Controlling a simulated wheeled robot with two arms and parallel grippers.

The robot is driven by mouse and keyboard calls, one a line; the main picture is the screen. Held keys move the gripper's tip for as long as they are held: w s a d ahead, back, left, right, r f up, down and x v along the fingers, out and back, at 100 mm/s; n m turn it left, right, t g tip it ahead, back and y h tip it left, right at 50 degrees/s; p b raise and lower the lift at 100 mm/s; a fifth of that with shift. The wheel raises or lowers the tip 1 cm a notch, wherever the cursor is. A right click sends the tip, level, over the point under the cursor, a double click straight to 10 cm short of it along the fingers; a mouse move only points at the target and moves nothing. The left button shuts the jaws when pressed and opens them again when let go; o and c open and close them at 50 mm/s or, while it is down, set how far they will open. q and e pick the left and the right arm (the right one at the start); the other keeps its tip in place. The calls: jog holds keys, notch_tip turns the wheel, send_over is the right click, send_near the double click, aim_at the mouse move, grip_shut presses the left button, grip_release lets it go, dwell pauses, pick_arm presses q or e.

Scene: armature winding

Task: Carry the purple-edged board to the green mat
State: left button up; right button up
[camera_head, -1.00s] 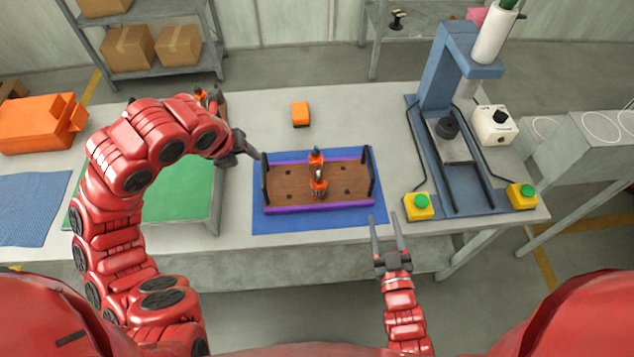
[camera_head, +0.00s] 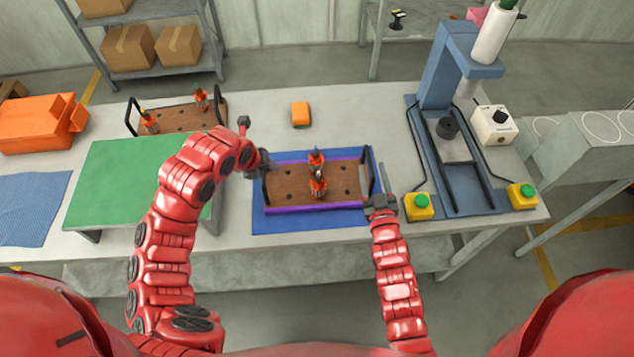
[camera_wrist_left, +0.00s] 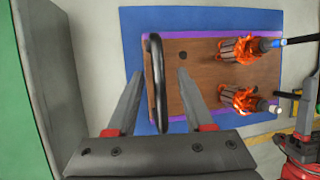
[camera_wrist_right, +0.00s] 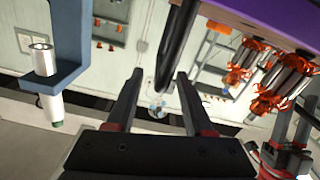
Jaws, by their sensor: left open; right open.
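The purple-edged board (camera_head: 290,191) is a brown wooden tray with a black handle at each end, lying on the blue mat (camera_head: 262,222). Two copper-orange armatures stand on it. My left gripper (camera_head: 265,163) is open at the board's left handle; in the left wrist view that handle (camera_wrist_left: 157,80) lies between the fingers. My right gripper (camera_head: 380,192) is open at the right handle; in the right wrist view the handle (camera_wrist_right: 176,45) shows between the fingers. The green mat (camera_head: 125,180) lies left of the board on a raised stand, partly hidden by my left arm.
A second wooden board (camera_head: 185,118) with armatures stands behind the green mat. An orange block (camera_head: 300,114) lies behind the blue mat. A blue press (camera_head: 445,95) with yellow button boxes (camera_head: 419,206) stands right. An orange bin (camera_head: 42,124) sits far left. The green mat's visible top is clear.

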aim_at(269, 181)
pick_arm(q)
jog(key=shift+x, duration=1.7)
pick_arm(e)
jog(key=shift+w+a, duration=0.15)
jog(key=shift+w, duration=1.45)
pick_arm(q)
jog(key=shift+a, duration=0.1)
grip_shut()
pick_arm(e)
grip_shut()
